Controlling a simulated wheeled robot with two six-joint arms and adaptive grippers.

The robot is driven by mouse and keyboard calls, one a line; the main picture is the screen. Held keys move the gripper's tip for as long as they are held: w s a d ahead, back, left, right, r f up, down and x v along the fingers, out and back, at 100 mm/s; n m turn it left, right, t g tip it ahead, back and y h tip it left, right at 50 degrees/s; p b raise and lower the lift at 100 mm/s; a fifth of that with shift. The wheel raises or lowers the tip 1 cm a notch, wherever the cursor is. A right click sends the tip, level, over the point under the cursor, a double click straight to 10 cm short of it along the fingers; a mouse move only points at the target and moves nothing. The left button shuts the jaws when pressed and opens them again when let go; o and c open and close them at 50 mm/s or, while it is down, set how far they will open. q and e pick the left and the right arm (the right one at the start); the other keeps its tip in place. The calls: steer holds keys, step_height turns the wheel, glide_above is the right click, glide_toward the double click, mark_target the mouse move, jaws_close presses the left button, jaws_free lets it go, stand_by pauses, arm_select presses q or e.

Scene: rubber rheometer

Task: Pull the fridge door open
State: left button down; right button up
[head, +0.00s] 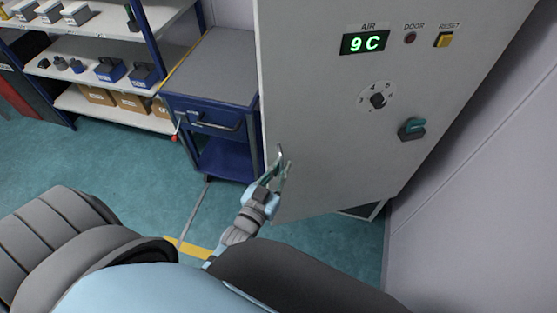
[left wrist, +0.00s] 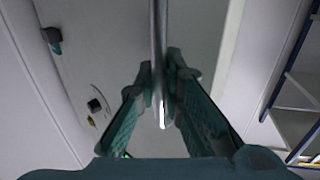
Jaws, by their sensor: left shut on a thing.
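The fridge door (head: 335,130) is a large pale grey panel in the head view, with a display reading 9 C. The door stands at an angle to the wall, and a dark gap shows at its lower right edge. The door panel also shows in the left wrist view (left wrist: 95,60). My left gripper (head: 281,165) is at the door's lower left edge. In the left wrist view its teal fingers (left wrist: 160,95) are closed around an upright metal bar, the door handle (left wrist: 158,40). My right gripper is not in view.
A blue workbench with a drawer (head: 215,85) stands left of the door. Shelves (head: 100,50) with boxes and blue parts are at the upper left. A plain wall (head: 480,180) is at the right. Green floor (head: 120,160) is clear between shelves and my body.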

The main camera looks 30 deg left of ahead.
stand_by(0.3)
arm_select(q)
steer(key=c, duration=1.7)
jaws_free()
steer(key=s, duration=1.2)
steer(key=shift+d, duration=0.1)
